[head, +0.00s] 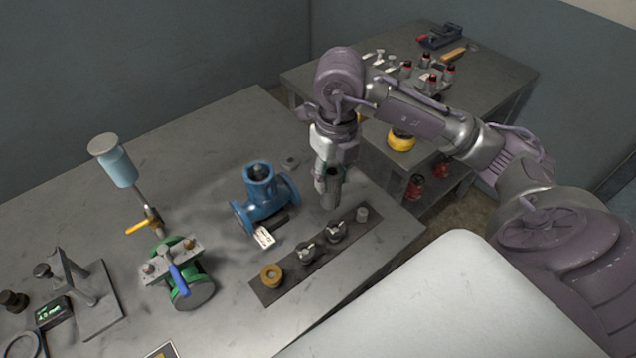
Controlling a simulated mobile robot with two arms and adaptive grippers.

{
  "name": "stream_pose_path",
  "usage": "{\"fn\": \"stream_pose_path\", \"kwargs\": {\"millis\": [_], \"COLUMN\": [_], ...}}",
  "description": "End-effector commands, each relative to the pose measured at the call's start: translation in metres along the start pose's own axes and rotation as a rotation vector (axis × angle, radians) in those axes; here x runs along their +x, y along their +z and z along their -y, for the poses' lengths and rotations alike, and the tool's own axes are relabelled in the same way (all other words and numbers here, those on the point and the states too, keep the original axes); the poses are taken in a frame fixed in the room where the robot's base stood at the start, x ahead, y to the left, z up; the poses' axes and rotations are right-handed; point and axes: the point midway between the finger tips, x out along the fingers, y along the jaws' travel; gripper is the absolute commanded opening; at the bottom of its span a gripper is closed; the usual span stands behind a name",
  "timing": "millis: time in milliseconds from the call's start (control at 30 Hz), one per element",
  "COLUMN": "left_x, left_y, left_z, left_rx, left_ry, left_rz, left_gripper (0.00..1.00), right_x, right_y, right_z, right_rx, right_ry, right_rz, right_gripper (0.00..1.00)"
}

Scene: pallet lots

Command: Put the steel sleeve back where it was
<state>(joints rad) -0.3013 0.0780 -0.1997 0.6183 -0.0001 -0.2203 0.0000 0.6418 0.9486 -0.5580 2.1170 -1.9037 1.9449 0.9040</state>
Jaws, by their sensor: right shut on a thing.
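My right gripper (329,188) points down above the bench, just behind a dark strip (287,284) that carries a row of parts. It is shut on a grey metal piece, which I take to be the steel sleeve; the fingers cover most of it, and its exact outline is hard to tell. My left gripper is out of view.
A blue flanged valve body (263,195) with a white tag (264,237) stands left of the gripper. A green valve (183,275) with a blue handle is farther left. A second bench (497,83) stands at the back right.

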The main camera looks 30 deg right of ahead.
Motion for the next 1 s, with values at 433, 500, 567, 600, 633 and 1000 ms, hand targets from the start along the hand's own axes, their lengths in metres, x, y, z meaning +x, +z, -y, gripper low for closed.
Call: {"fn": "stream_pose_path", "kwargs": {"millis": [433, 500, 567, 600, 633, 1000], "left_x": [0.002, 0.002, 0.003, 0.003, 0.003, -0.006], "left_y": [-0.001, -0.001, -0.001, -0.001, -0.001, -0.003], "left_z": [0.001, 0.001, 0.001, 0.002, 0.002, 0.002], "left_rx": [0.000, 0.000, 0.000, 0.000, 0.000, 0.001], "left_ry": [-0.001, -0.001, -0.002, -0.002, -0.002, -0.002], "left_rz": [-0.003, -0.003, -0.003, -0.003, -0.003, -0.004], "left_gripper": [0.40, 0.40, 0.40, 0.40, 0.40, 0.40], "right_x": [-0.001, -0.001, -0.001, -0.001, -0.002, 0.007], "right_y": [0.005, 0.006, 0.006, 0.006, 0.006, 0.026], "right_z": [0.042, 0.048, 0.052, 0.055, 0.057, 0.059], "right_rx": [1.169, 1.334, 1.458, 1.533, 1.583, 1.829], "right_ry": [-0.010, -0.012, -0.014, -0.015, -0.015, -0.014], "right_rz": [0.001, 0.002, 0.003, 0.004, 0.005, 0.003], "right_gripper": [0.00, 0.00, 0.00, 0.00, 0.00, 0.00]}}
